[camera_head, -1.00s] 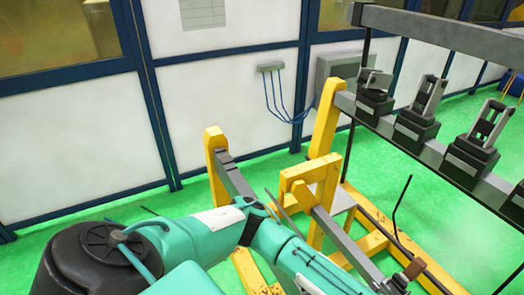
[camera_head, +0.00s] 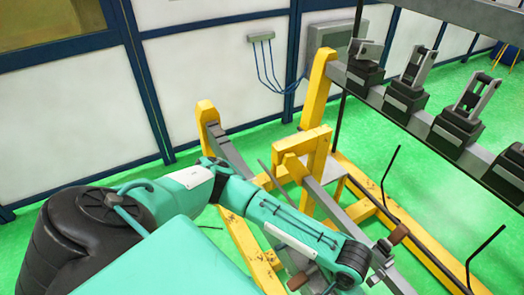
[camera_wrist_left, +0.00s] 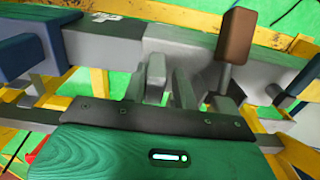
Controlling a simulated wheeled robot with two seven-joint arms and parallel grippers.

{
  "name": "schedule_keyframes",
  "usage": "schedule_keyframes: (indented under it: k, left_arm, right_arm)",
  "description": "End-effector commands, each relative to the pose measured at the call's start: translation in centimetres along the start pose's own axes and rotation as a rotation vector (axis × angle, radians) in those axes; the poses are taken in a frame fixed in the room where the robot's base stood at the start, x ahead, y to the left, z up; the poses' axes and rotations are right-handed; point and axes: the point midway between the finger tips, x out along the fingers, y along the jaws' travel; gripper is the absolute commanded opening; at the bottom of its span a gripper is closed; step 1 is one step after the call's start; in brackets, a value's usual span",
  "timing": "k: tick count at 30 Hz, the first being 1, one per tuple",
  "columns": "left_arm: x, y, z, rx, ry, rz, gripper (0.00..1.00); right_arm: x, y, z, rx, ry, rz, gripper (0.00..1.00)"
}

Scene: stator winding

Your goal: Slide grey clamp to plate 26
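The grey rail (camera_head: 335,212) runs down to the lower right in the head view. A brown block (camera_head: 398,234) stands on it; it also shows in the left wrist view (camera_wrist_left: 238,36), on a grey stem beside the grey bar (camera_wrist_left: 180,42). This may be the clamp; I cannot tell for sure. My left gripper (camera_head: 380,262) is close to the rail near the brown block. In the left wrist view its fingers (camera_wrist_left: 170,82) point at the grey bar, left of the brown block, with a narrow gap between them. Plate 26 cannot be identified. My right gripper is out of view.
A yellow frame (camera_head: 316,90) carries a long beam with several black and grey fixtures (camera_head: 405,90) at upper right. Thin black rods (camera_head: 388,180) rise near the rail. A white wall panel (camera_head: 75,130) stands behind. Green floor (camera_head: 440,170) shows between.

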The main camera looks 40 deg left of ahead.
Motion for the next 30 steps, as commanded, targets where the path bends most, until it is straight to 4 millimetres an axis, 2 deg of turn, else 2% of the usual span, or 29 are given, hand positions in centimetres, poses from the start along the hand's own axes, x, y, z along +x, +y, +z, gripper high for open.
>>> schedule_keyframes:
  k: [3,24,30]
  left_arm:
    - [-0.2,-1.5,0.0,-0.003,-0.002,-0.006,0.25]
    - [-0.1,-8.4,0.1,-0.004,-0.002,-0.005,0.25]
    - [0.0,-9.2,0.0,-0.002,-0.001,-0.004,0.25]
  right_arm:
    - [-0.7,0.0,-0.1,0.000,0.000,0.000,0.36]
    - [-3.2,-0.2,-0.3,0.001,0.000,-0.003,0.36]
    - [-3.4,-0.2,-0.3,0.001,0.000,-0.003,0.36]
